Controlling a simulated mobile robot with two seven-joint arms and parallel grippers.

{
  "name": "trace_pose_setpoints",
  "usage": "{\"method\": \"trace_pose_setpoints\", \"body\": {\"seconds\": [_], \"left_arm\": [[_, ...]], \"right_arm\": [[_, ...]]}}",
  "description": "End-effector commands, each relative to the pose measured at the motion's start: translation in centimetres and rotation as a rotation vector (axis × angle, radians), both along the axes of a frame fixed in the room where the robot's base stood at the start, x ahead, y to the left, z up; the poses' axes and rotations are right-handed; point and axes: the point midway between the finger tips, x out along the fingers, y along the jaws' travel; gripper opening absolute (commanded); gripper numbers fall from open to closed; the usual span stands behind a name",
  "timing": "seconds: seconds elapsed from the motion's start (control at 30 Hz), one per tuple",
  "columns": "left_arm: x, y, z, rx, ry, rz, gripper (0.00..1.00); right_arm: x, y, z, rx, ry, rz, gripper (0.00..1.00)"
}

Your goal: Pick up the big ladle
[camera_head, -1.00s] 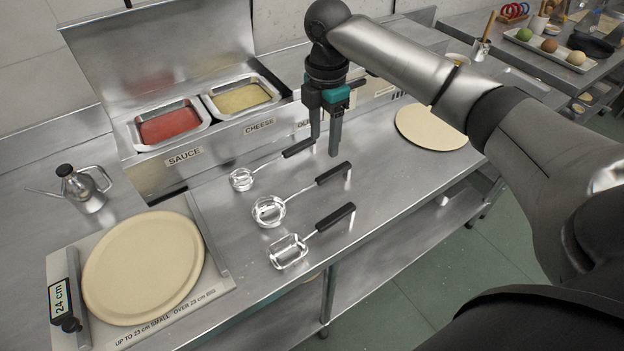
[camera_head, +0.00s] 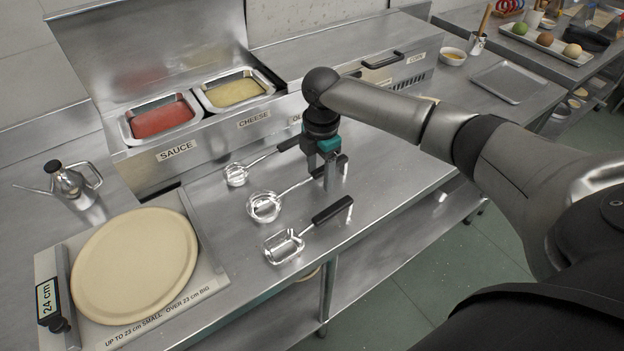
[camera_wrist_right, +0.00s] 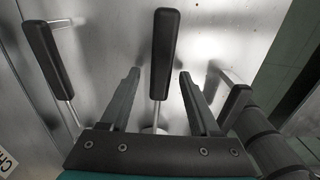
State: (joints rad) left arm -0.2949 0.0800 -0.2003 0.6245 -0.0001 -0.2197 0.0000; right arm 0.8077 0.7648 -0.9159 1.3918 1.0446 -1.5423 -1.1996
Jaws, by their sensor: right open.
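The big ladle is the middle one of three utensils; its round bowl (camera_head: 264,206) rests on the steel counter, with its black handle toward my right gripper (camera_head: 322,180). In the right wrist view its handle (camera_wrist_right: 163,50) lies between my two open fingers (camera_wrist_right: 158,85), with a gap on each side. The gripper is pointing down, and its fingers partly hide the handle in the head view. The small ladle (camera_head: 236,174) lies behind, and a square scoop (camera_head: 284,246) lies in front. My left gripper is not seen.
Sauce (camera_head: 160,117) and cheese (camera_head: 235,92) pans sit in the steel unit behind. At left are a dough disc (camera_head: 135,262) on a scale board and an oil can (camera_head: 74,186). The small ladle's handle (camera_wrist_right: 45,55) is close on the left in the wrist view.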

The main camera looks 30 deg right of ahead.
Motion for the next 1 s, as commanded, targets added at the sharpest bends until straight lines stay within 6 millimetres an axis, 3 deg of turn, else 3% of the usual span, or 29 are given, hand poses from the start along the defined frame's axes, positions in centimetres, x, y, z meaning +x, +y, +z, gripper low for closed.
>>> {"method": "trace_pose_setpoints", "body": {"seconds": [0.17,0.7,1.0], "left_arm": [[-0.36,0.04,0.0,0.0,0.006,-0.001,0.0],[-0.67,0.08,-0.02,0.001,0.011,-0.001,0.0],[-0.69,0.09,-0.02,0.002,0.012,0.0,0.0]], "right_arm": [[0.01,0.01,0.04,0.0,0.0,0.0,0.61],[0.02,0.0,0.09,0.0,-0.001,0.0,0.01],[0.03,-0.01,0.1,0.0,-0.001,0.0,0.0]]}}
